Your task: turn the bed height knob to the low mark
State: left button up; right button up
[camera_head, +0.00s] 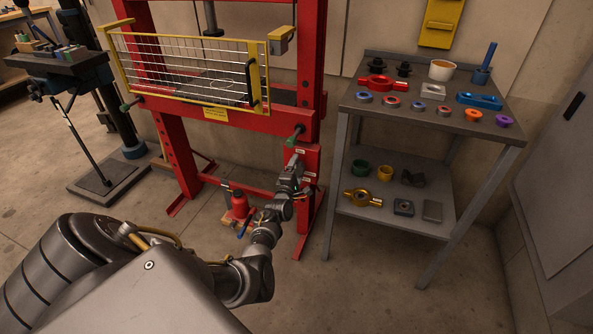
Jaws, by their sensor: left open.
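The red press frame (308,100) stands at the centre left, with its bed crossbeam (225,118) across it. A red box (303,151) with small white labels sits on the lower part of its right post. My left arm reaches forward from the lower left, and my left gripper (295,164) is right in front of this box. It is open, with its fingers small in the view. I cannot make out the bed height knob or the low mark; the gripper covers part of the box. I cannot tell whether the fingers touch anything. My right gripper is not in view.
A green-ended pin (295,135) sticks out just above the gripper. A yellow-framed wire guard (190,70) fronts the press. A red bottle jack (239,205) stands low, left of my arm. A grey two-shelf table (400,112) with several parts stands to the right.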

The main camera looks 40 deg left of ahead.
pick_arm(q)
jog(key=p+v, duration=0.1)
jog(key=v, duration=0.2)
jog(key=shift+s+d, duration=0.1)
jog(key=shift+s, duration=0.1)
jog(key=p, duration=0.2)
send_near(297, 170)
jog(key=shift+s+f, duration=0.1)
jog(key=shift+s, duration=0.15)
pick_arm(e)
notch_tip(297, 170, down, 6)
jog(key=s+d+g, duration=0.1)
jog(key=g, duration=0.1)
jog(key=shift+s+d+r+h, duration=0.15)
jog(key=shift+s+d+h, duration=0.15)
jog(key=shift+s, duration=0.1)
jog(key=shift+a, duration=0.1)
